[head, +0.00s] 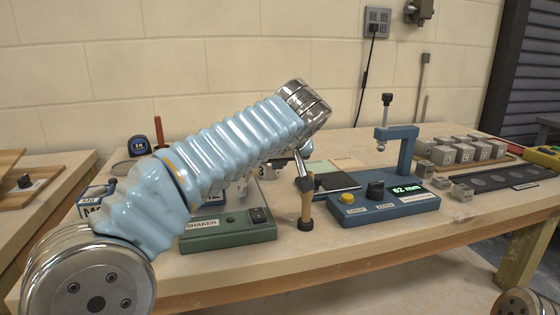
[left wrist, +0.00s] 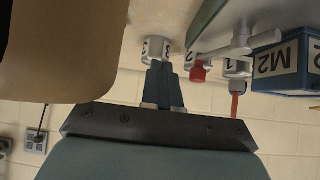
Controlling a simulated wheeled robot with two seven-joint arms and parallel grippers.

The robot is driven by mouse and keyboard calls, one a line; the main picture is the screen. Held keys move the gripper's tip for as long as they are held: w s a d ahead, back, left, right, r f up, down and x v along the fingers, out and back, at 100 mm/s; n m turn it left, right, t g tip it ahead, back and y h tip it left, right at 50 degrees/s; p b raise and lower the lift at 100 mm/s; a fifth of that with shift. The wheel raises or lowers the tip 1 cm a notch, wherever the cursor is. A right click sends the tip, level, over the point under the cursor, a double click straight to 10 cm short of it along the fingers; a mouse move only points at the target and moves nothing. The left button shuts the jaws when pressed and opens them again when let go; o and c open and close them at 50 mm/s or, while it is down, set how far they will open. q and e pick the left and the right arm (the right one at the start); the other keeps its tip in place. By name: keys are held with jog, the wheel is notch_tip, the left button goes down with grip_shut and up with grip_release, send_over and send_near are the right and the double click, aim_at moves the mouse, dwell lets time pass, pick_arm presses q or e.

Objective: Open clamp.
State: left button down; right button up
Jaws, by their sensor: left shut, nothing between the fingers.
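My left gripper (left wrist: 164,72) shows in the left wrist view with its teal fingers together and nothing between them. Its tips point towards a grey cylinder with a dark number (left wrist: 156,49). To their right are a red knob (left wrist: 199,73) and a grey T-shaped handle (left wrist: 240,42), which may be part of the clamp. A green edge, likely the shaker's, shows above them. In the head view the green shaker (head: 235,234) is on the bench. My left arm hides the area behind it, most of the gripper and any clamp there. My right gripper is not in view.
A wooden-handled tool (head: 307,204) stands right of the shaker. Beyond it is a blue gauge (head: 408,202) reading 62 mm. Grey numbered cubes (head: 465,153) are at the right. A blue M2 box (left wrist: 284,66) shows in the wrist view. Clear bench lies along the front edge.

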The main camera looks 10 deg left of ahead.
pick_arm(q)
jog(key=s+d+r+p, duration=0.2)
jog(key=d+r, duration=0.4)
jog(key=d, duration=0.1)
jog(key=shift+s+r, duration=0.15)
jog(key=shift+r, duration=0.2)
